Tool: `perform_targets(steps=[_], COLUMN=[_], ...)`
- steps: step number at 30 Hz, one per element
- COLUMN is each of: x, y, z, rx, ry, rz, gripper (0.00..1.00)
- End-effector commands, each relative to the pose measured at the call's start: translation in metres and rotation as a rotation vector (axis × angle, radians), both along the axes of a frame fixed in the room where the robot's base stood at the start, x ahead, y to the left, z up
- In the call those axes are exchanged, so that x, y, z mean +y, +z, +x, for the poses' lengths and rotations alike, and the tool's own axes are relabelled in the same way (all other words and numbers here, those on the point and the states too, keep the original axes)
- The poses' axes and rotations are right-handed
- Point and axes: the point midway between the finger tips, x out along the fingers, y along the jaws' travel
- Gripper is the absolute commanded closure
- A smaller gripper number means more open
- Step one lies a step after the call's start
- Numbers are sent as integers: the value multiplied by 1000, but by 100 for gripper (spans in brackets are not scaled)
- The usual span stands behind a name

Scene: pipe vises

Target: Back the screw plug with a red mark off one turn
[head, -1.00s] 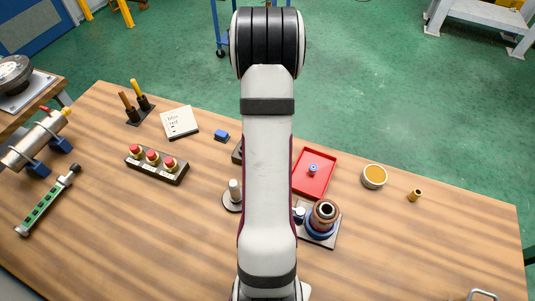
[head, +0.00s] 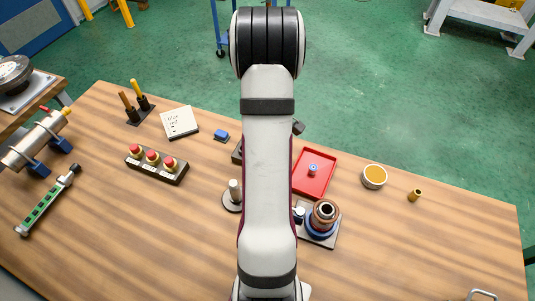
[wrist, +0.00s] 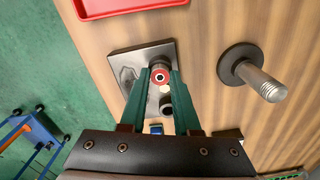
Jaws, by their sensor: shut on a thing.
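The screw plug with a red mark (wrist: 160,76) shows end-on in the wrist view as a red ring around a pale centre, on a grey metal fixture plate (wrist: 126,60). My gripper (wrist: 161,80) has its two green fingers closed on either side of this plug. A dark cylindrical part (wrist: 167,106) and a small cream spot (wrist: 165,88) lie between the fingers, nearer to me. In the head view my arm hides the plug and nearly all of the fixture.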

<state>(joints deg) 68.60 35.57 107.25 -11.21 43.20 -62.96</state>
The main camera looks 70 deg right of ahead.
Motion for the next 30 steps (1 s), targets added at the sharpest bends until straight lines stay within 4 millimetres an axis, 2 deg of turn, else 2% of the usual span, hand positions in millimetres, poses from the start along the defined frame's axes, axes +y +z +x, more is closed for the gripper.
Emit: perform_targets(steps=[2,9,12,15,21,22,24,26,30], x=[0,0,0,0,0,0,0,0,0], y=[0,0,0,0,0,0,0,0,0], z=[0,0,0,0,0,0,0,0,0], rx=[0,0,0,0,0,0,0,0,0], ry=[138,870,1107,1216,1226,1226,1225,1225,1224], rz=[0,0,0,0,0,0,0,0,0], gripper=[100,100,100,100,100,64,52,45,45])
